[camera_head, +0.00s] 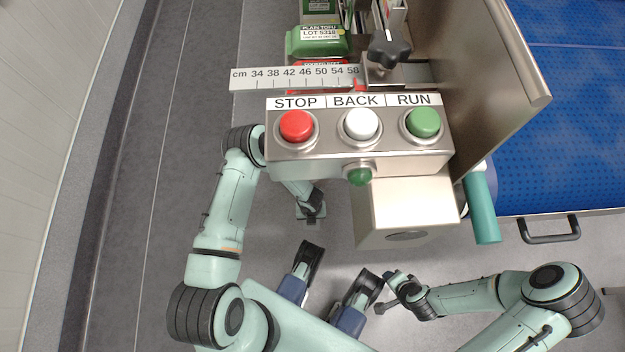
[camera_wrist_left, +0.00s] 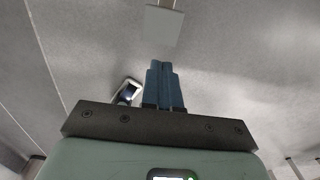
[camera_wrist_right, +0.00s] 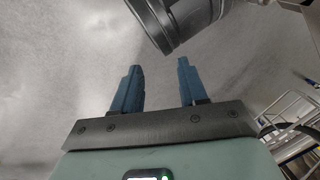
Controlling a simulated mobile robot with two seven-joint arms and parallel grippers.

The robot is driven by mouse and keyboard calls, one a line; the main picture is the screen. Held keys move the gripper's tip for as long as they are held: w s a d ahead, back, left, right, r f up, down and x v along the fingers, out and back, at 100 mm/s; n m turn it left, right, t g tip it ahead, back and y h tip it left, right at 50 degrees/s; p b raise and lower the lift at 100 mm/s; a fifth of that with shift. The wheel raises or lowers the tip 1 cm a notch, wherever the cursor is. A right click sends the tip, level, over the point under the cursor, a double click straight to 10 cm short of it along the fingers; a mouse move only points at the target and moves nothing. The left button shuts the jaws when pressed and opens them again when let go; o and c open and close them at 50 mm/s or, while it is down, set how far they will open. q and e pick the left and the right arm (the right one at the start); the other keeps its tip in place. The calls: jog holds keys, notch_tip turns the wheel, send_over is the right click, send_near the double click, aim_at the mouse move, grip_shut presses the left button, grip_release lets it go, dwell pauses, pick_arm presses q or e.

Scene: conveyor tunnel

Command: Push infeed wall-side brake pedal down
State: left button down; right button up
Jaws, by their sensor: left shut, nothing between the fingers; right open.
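My left gripper (camera_wrist_left: 162,66) is shut and empty, its blue fingers together. In the head view it (camera_head: 311,211) is low over the floor, below and left of the button box. A flat grey plate (camera_wrist_left: 163,26) on a thin stem lies beyond its fingertips in the left wrist view, with a visible gap. It looks like a pedal, but I cannot tell for sure which one. A small dark piece with a pale rim (camera_wrist_left: 127,93) is left of the fingers. My right gripper (camera_wrist_right: 160,67) is open and empty, its fingers apart above the floor.
The button box (camera_head: 360,150) with red, white and green buttons overhangs the left forearm. A metal side panel (camera_head: 480,75) and blue belt (camera_head: 570,110) are at right. The pale wall (camera_head: 35,130) is far left, with clear floor (camera_head: 150,150) beside it.

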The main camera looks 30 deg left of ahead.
pick_arm(q)
jog(key=b, duration=0.2)
send_over(311, 229)
jog(key=f, duration=0.4)
jog(key=w+f, duration=0.1)
jog(key=f, duration=0.1)
jog(key=shift+a+f, duration=0.25)
jog(key=shift+a, duration=0.05)
notch_tip(311, 229, down, 4)
jog(key=shift+f+b, duration=0.15)
jog(key=shift+b, duration=0.8)
jog(key=shift+f, duration=0.3)
pick_arm(e)
notch_tip(311, 229, down, 7)
jog(key=s+d+g, duration=0.1)
jog(key=s+d, duration=0.1)
jog(key=shift+s+h, duration=0.3)
jog(key=shift+d+r, duration=0.1)
